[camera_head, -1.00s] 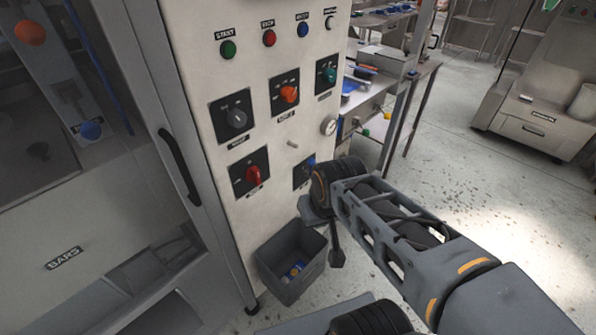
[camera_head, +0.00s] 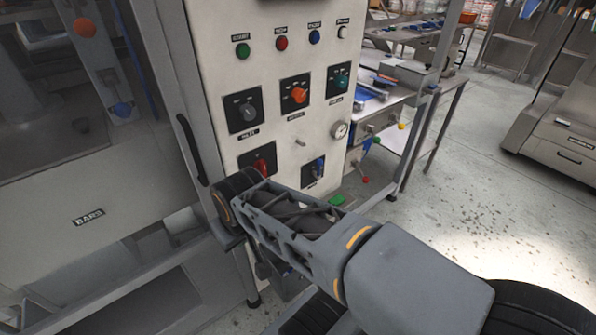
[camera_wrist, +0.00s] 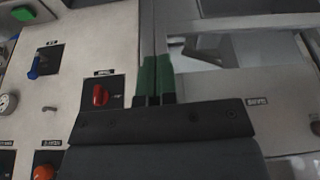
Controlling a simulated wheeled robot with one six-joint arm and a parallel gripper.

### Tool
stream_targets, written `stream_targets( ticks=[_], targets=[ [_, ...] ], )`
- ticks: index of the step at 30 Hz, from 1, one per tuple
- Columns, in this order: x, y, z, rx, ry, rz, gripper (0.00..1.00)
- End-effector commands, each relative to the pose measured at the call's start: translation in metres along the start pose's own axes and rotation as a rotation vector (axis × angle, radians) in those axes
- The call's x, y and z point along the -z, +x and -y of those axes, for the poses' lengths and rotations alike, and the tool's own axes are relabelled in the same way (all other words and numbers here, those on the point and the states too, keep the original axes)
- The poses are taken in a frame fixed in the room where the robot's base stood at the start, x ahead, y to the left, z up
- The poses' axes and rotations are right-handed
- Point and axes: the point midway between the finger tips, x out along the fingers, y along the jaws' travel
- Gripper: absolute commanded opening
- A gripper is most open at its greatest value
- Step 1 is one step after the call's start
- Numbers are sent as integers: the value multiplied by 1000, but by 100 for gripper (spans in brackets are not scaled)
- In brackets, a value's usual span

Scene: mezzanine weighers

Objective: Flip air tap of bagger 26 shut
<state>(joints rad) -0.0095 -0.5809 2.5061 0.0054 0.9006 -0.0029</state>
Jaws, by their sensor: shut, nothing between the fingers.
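The bagger's pale control panel (camera_head: 215,70) fills the middle of the head view. A blue lever (camera_head: 318,168) stands upright on a dark plate low on it; it also shows in the wrist view (camera_wrist: 36,66). I cannot read its label, nor tell whether it is the air tap. A red knob (camera_head: 261,165) is to its left, also seen in the wrist view (camera_wrist: 100,95). My gripper, with green fingers (camera_wrist: 155,62), is shut and empty, near the panel's edge beside the red knob in the wrist view. My arm hides it in the head view.
A gauge (camera_head: 340,130) and more knobs and buttons sit higher on the panel. A door handle (camera_head: 192,148) juts out at left, above the BARS label (camera_head: 88,217). A steel table (camera_head: 415,135) stands behind; open floor (camera_head: 480,200) lies right.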

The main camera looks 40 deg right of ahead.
Motion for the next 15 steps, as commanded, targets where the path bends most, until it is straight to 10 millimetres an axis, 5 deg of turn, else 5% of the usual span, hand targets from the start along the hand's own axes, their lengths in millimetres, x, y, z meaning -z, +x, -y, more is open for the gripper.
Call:
stream_targets(
  ticks=[8,11,15],
  targets=[
    [-1,5,-3,-14,0,10,0],
    [-6,25,-18,-82,-6,57,0],
    [-16,74,-66,-313,-25,188,0]
  ],
)
